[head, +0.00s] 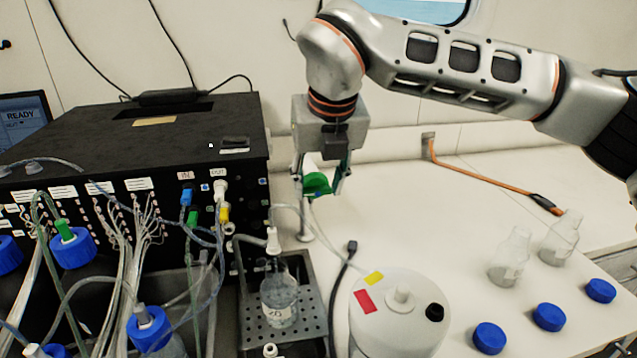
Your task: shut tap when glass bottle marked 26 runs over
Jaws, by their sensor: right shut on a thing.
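The glass bottle (279,300) stands upright on a perforated metal drip tray (313,318); its small label seems to read 26. A white fitting (273,240) on a tube is at its mouth. I cannot tell the water level or whether liquid runs over. My right gripper (322,188) reaches down from the upper right and is shut on the green tap handle (317,184), behind and right of the bottle. The tap's metal stand (306,236) is below it. My left gripper is not in view.
A black instrument box (130,135) with many tubes fills the left. Blue-capped bottles (72,247) stand in front of it. A white round container (400,315) is right of the tray. The bench behind is mostly clear.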

